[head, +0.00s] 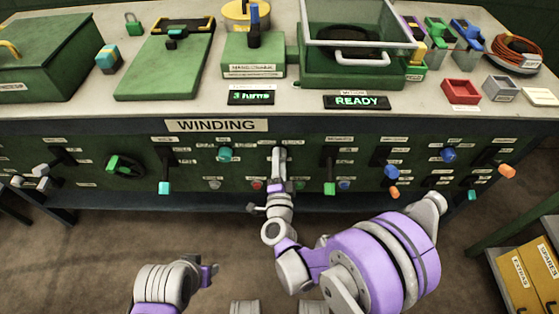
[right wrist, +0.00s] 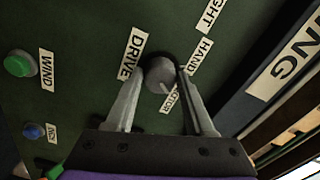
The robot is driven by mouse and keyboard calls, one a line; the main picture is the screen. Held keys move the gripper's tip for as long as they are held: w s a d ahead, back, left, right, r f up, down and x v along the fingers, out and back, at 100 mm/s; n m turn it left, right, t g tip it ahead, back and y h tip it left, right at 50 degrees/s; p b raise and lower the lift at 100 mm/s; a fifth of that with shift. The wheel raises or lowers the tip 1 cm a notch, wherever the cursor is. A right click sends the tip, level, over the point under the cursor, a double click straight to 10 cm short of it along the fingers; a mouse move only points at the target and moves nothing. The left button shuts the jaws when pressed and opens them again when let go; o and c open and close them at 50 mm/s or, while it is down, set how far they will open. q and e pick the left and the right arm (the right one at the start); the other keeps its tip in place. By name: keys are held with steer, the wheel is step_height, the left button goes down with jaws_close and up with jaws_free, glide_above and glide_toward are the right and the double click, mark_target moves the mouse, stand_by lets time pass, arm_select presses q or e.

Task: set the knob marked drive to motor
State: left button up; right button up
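The drive knob (right wrist: 160,76) is a round grey knob on the green panel in the right wrist view. A label reading DRIVE (right wrist: 131,52) is left of it, HAND (right wrist: 201,58) is to its upper right, and a partly covered label ending in TOR (right wrist: 170,100) is below right. My right gripper (right wrist: 162,72) has one finger along each side of the knob, and both fingers look close against it. In the head view my right gripper (head: 278,160) covers the knob at the panel's middle. My left gripper (head: 209,275) hangs low in front of the bench, away from the panel.
A green button (right wrist: 19,65) marked WIND and a blue button (right wrist: 34,131) are on the left in the wrist view. Levers with teal (head: 164,188) and green (head: 330,188) ends flank my right gripper. The bench-top display (head: 356,102) reads READY. Yellow boxes (head: 525,275) stand at lower right.

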steer(key=o, duration=0.4)
steer(key=shift+c, duration=0.2)
steer(key=s, duration=1.1)
steer(key=shift+w+r, duration=0.1)
